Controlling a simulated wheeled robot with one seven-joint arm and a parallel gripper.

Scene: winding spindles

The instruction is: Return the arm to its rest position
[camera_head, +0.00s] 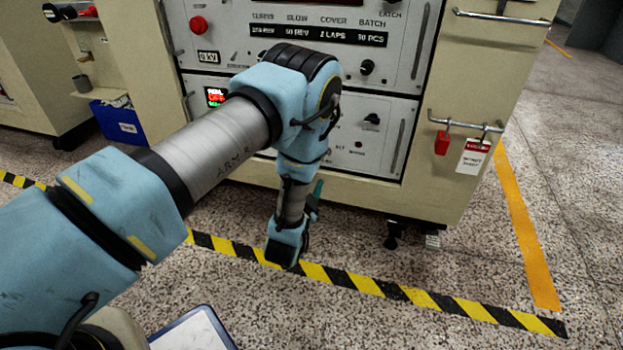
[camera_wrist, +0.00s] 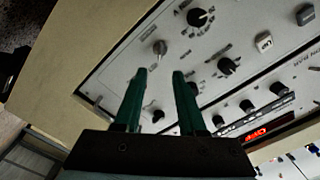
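My arm reaches from the lower left across the head view, and its elbow stands in front of the cream machine cabinet (camera_head: 470,60). From there the forearm drops towards the floor, above the black-and-yellow tape. My gripper (camera_wrist: 160,74) shows in the wrist view as two green fingers standing apart with nothing between them. Behind the fingers is a tilted grey control panel (camera_wrist: 215,55) with knobs, switches and a red lit display (camera_wrist: 268,133). The fingers seem to be in front of the panel; I cannot tell the exact distance. The fingers are not clearly visible in the head view.
A handle (camera_head: 500,16) and a rail with a red padlock (camera_head: 441,142) and a tag (camera_head: 473,157) stick out from the cabinet. A blue bin (camera_head: 120,121) hangs at the left. Hazard tape (camera_head: 360,284) crosses the floor. The speckled floor (camera_head: 575,130) at the right is clear.

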